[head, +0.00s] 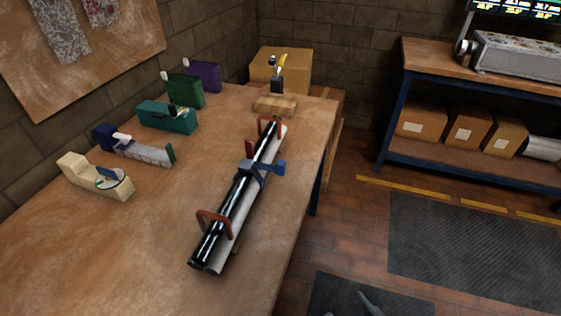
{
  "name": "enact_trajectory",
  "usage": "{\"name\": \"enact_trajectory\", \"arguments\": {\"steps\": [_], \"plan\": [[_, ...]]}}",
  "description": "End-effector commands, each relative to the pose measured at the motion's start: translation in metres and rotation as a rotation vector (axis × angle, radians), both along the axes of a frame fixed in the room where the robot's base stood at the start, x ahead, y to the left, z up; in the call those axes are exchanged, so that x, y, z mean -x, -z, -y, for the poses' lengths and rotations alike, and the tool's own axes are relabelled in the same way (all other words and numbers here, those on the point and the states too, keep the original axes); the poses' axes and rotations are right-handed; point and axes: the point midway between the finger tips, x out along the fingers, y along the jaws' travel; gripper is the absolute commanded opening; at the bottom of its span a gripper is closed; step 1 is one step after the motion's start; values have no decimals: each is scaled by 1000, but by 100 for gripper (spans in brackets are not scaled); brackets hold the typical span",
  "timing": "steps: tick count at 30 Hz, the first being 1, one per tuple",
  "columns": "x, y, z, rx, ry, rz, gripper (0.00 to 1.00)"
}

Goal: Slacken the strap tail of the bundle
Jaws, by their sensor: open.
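The bundle lies along the right side of the wooden bench and holds a glossy black tube (232,206) and a white tube (247,205) side by side. A blue strap with a buckle (250,170) crosses it near the middle. Its blue tail (279,167) sticks out to the right, towards the bench edge. Red-brown U-shaped brackets stand around the bundle at the near end (215,218) and the far end (270,122). My gripper cannot be made out. Only a small grey pointed part shows at the bottom edge, away from the bundle.
The bench (130,255) carries a cream tool (95,178), a grey clamp-like device (145,152), and teal (165,117), green (183,90) and purple (203,76) holders along the left. A wooden block (275,104) is beyond the bundle. A shelf unit (440,178) stands right across open floor.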

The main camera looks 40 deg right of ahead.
Motion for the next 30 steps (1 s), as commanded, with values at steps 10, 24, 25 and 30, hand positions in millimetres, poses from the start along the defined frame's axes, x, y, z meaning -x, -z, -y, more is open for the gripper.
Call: {"name": "enact_trajectory", "arguments": {"steps": [10,24,25,30], "plan": [[-125,-73,-9,-137,56,317,45],[-277,-179,-46,-86,-110,479,45],[-285,-186,-50,-69,-128,481,45],[-329,-222,-74,57,-237,478,45]]}}
